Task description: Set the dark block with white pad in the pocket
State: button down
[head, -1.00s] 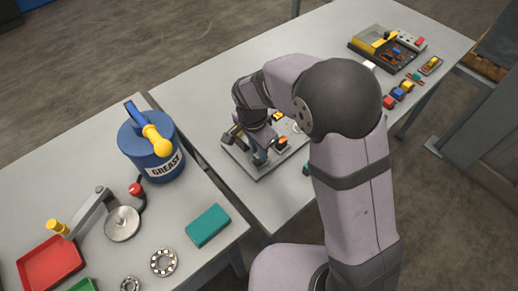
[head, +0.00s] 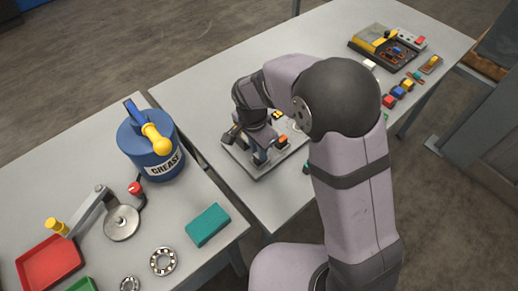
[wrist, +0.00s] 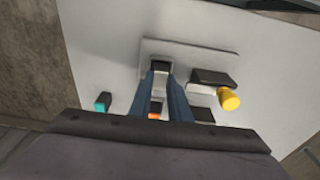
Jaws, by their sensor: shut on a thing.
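My gripper (head: 262,157) is low over the grey plate (head: 240,167) on the far table, with its fingers close together. In the wrist view, the two blue fingers (wrist: 163,95) are shut on a small block with a dark end (wrist: 160,67) and a pale part between the fingers, which fits the dark block with white pad. The fingers cover much of it. I cannot tell whether it touches the plate (wrist: 215,47). The pocket is hidden or too small to make out.
Beside the gripper stand an orange-topped part (head: 283,141) and, in the wrist view, a dark piece with a yellow knob (wrist: 230,99). A blue grease tub (head: 150,150) and a teal block (head: 208,225) stand on the near table. Small coloured blocks (head: 398,92) lie farther right.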

jog(key=c, duration=1.1)
grip_release()
jog(key=shift+w+a+r, duration=0.1)
jog(key=shift+r, duration=0.15)
jog(key=shift+w+r+p, duration=0.1)
jog(key=shift+r+p, duration=0.25)
jog(key=shift+p, duration=0.05)
jog(key=shift+s+r+p, duration=0.15)
jog(key=shift+r+p, duration=1.25)
jog(key=shift+r, duration=0.3)
jog(key=shift+s+r+p, duration=0.1)
jog(key=shift+r+p, duration=1.25)
jog(key=shift+r, duration=0.35)
